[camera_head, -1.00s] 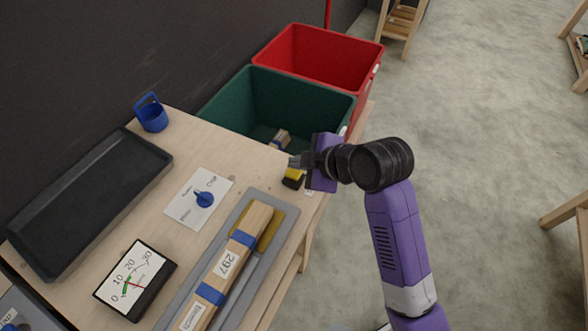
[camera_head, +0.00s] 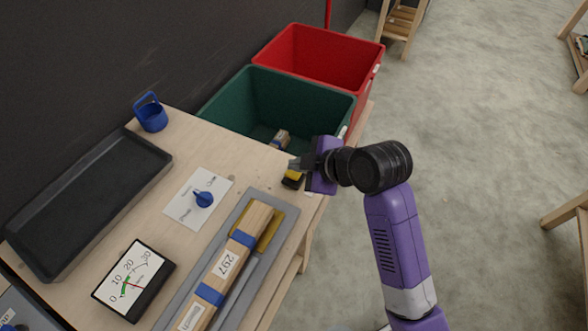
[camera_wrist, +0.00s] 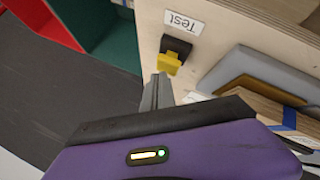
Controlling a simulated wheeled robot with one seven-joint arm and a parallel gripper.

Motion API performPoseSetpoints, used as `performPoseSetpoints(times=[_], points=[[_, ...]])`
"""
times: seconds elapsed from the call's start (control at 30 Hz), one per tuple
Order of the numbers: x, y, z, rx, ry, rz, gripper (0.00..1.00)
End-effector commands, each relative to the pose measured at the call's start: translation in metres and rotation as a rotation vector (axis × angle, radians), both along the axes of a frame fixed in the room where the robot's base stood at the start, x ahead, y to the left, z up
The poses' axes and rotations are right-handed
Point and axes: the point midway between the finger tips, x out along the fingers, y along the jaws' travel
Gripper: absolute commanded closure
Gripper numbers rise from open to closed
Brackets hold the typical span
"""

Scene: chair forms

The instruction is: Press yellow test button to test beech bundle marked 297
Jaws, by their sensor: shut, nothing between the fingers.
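The yellow test button (camera_head: 293,178) sits in a black housing at the table's far right corner. In the wrist view the yellow button (camera_wrist: 169,64) shows beside an upside-down "Test" label (camera_wrist: 184,22). My gripper (camera_head: 296,164) is shut and empty, its tips just above the button. In the wrist view my gripper's fingers (camera_wrist: 158,84) end close to the button; I cannot tell whether they touch it. The beech bundle marked 297 (camera_head: 236,247), tied with blue bands, lies in a grey cradle (camera_head: 283,218) with a yellow pad.
A meter (camera_head: 134,280), a blue dial knob (camera_head: 204,199) on a white plate, a black tray (camera_head: 85,200) and a blue holder (camera_head: 151,114) are on the table. A green bin (camera_head: 290,95), with a bundle inside, and a red bin (camera_head: 320,60) stand behind it.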

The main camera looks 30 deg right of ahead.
Motion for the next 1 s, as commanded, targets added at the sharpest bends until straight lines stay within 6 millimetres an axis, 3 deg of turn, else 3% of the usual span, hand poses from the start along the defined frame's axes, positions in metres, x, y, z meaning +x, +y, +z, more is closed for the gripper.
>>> performPoseSetpoints(times=[1.0], points=[[0.000,0.000,-0.012,0.000,0.002,-0.001,1.00]])
